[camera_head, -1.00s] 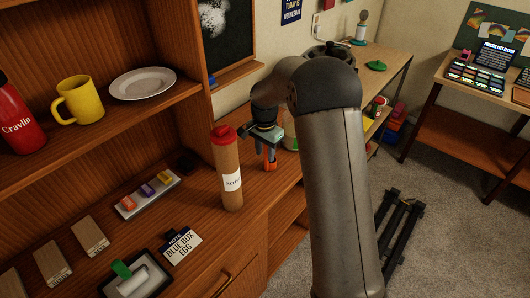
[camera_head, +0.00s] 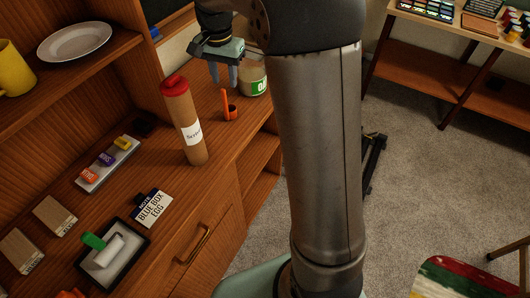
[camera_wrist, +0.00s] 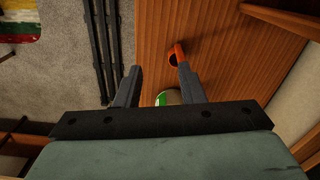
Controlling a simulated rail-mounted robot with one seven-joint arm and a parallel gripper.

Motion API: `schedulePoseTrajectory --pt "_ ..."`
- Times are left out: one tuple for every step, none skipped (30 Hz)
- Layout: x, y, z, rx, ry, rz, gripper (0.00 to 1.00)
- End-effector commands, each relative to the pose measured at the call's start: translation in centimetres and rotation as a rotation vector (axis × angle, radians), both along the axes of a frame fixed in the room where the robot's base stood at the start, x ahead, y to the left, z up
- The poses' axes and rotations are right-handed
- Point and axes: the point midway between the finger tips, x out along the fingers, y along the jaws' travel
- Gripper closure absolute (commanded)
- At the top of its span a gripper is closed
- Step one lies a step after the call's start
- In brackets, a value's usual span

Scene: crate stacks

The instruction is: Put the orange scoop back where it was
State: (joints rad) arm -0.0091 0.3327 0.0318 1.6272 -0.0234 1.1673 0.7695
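The orange scoop (camera_head: 225,104) stands on the wooden counter near its right end, handle up, with a small dark-mouthed bowl at its base. It also shows in the wrist view (camera_wrist: 179,52), just beyond the tip of the right finger. My gripper (camera_head: 225,82) hangs above the scoop in the head view, fingers pointing down. In the wrist view my gripper (camera_wrist: 158,74) has its two fingers well apart with nothing between the tips. The scoop looks free of the fingers.
A tall brown tube with a red cap (camera_head: 183,122) stands left of the scoop. A white-and-green tin (camera_head: 252,79) stands close behind it.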

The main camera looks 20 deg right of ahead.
Motion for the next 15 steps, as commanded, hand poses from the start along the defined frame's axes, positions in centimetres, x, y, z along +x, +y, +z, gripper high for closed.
schedulePoseTrajectory --pt "-3.3 -0.2 0.8 -0.002 -0.008 0.071 0.64" --pt "-5.3 -0.3 1.0 -0.002 -0.010 0.121 0.64" --pt "-8.0 -0.5 1.0 -0.004 -0.014 0.189 0.64" --pt "-10.0 -0.6 0.9 -0.005 -0.017 0.241 0.64" --pt "-12.1 -0.7 0.7 -0.005 -0.018 0.292 0.64" --pt "-14.7 -0.9 0.4 -0.007 -0.023 0.357 0.64" --pt "-16.6 -1.0 0.0 -0.009 -0.025 0.404 0.64" --pt "-18.4 -1.0 -0.5 -0.009 -0.027 0.448 0.64" --pt "-20.7 -1.1 -1.1 -0.010 -0.029 0.504 0.64" --pt "-22.2 -1.2 -1.6 -0.011 -0.032 0.542 0.64" --pt "-23.6 -1.2 -2.1 -0.012 -0.033 0.577 0.64" --pt "-25.2 -1.3 -2.8 -0.012 -0.036 0.617 0.64" --pt "-26.2 -1.3 -3.2 -0.012 -0.035 0.643 0.64" --pt "-27.1 -1.3 -3.6 -0.013 -0.036 0.665 0.64" --pt "-27.9 -1.3 -4.0 -0.013 -0.038 0.689 0.64"
